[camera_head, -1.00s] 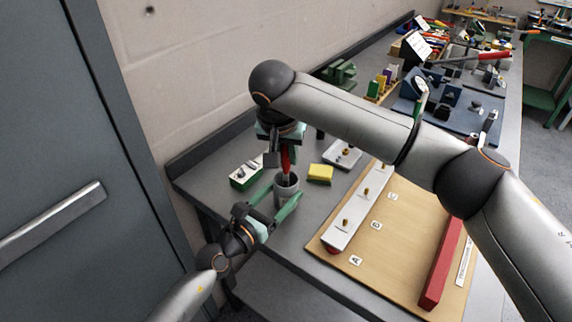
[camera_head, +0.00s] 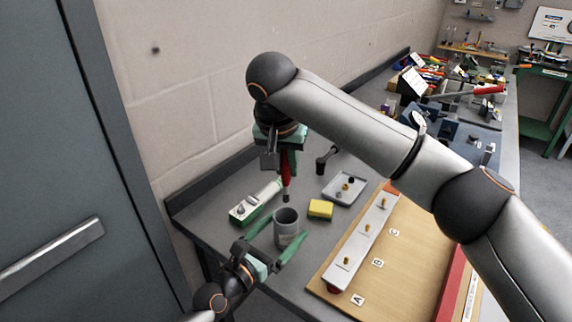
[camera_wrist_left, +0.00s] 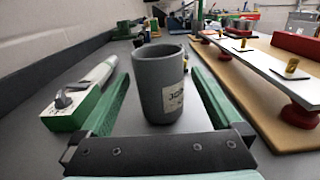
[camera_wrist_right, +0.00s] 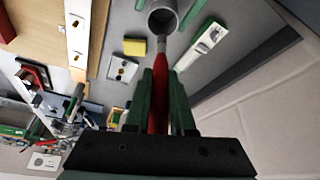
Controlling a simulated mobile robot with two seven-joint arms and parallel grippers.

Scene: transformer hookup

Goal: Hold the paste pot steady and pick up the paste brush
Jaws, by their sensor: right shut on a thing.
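The grey paste pot (camera_head: 287,232) stands upright on the bench; its label shows in the left wrist view (camera_wrist_left: 172,95). My left gripper (camera_head: 289,226) is open, with its green fingers on either side of the pot and visible gaps to the pot wall. The paste brush (camera_head: 286,168) has a red handle and points downward. My right gripper (camera_wrist_right: 163,78) is shut on the brush's handle. The pot's inside is mostly hidden.
A yellow sponge (camera_head: 320,208) lies right of the pot. A light tray with small parts (camera_head: 344,188) is behind. A wooden board with a white bar (camera_head: 360,245) fills the right side.

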